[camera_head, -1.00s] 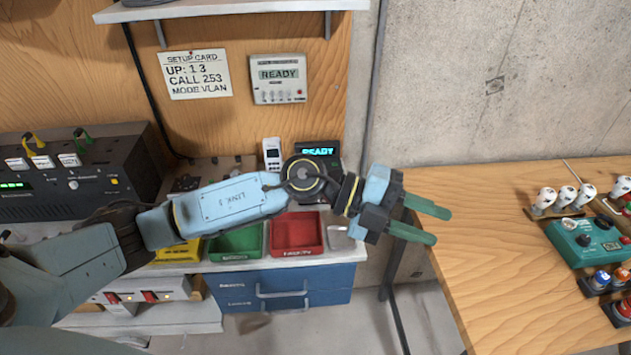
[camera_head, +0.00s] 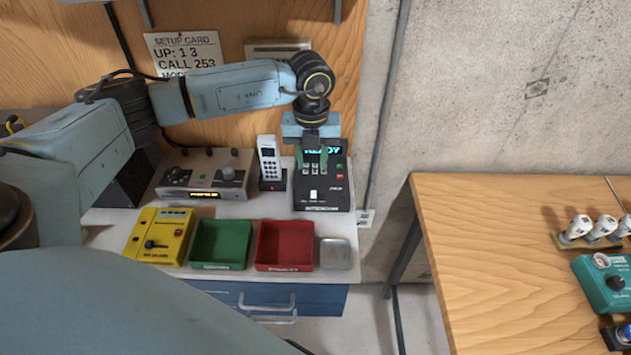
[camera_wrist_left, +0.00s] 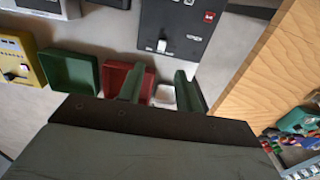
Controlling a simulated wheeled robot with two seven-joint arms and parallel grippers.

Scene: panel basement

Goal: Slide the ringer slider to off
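The black desk unit (camera_head: 335,188) with a lit READY display stands at the right end of the shelf. A white slider knob (camera_head: 314,195) is on its lower front; its label is too small to read. In the left wrist view the knob (camera_wrist_left: 162,45) sits ahead of my fingers. My left gripper (camera_head: 312,158) points down over the unit's upper part, with green fingers apart and nothing between them. It also shows open in the left wrist view (camera_wrist_left: 160,88). It partly hides the display and keys. My right gripper is out of view.
A white handset (camera_head: 269,160) stands in its cradle left of the unit. A yellow box (camera_head: 160,236), a green tray (camera_head: 220,244), a red tray (camera_head: 285,246) and a small metal dish (camera_head: 335,253) line the front edge. A wooden table (camera_head: 500,220) is at the right.

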